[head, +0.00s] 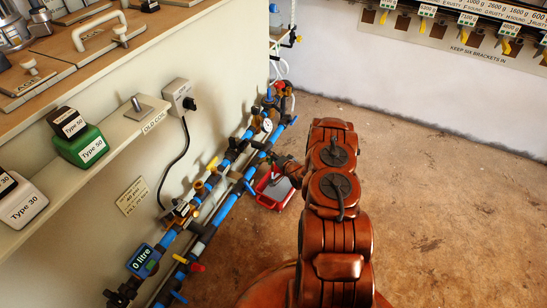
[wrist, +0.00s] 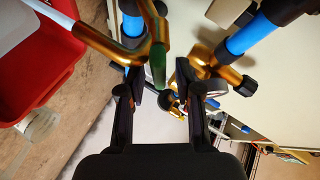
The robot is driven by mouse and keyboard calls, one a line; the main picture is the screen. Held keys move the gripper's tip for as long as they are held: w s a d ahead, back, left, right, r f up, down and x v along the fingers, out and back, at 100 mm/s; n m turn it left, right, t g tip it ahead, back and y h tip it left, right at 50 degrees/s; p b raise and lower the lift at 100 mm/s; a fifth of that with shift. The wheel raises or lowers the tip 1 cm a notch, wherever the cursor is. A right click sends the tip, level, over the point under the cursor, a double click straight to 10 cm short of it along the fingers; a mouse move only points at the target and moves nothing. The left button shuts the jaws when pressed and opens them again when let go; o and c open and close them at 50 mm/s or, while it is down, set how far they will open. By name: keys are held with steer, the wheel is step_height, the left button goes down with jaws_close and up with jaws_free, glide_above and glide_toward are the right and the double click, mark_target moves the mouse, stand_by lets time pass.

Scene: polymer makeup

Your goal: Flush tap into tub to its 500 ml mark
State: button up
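A red tub (head: 263,201) with a pale interior sits on the floor beside the pipes in the head view, partly behind my arm. A red container, seemingly the same tub, fills the upper left of the wrist view (wrist: 75,48). A bronze tap (wrist: 120,48) with a pale spout reaching toward the tub shows in the wrist view. Its green lever (wrist: 158,66) stands between my fingertips. My gripper (wrist: 159,88) is open, with a gap visible on each side of the lever. The tub's mark and any water level cannot be made out.
Blue pipes (head: 228,205) with several valves run along the wall, with a meter reading "0 litre" (head: 143,260). A shelf (head: 105,140) with green and white boxes juts out above. The brown floor (head: 440,190) at right is clear.

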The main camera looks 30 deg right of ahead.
stand_by(0.3)
steer(key=v, duration=1.2)
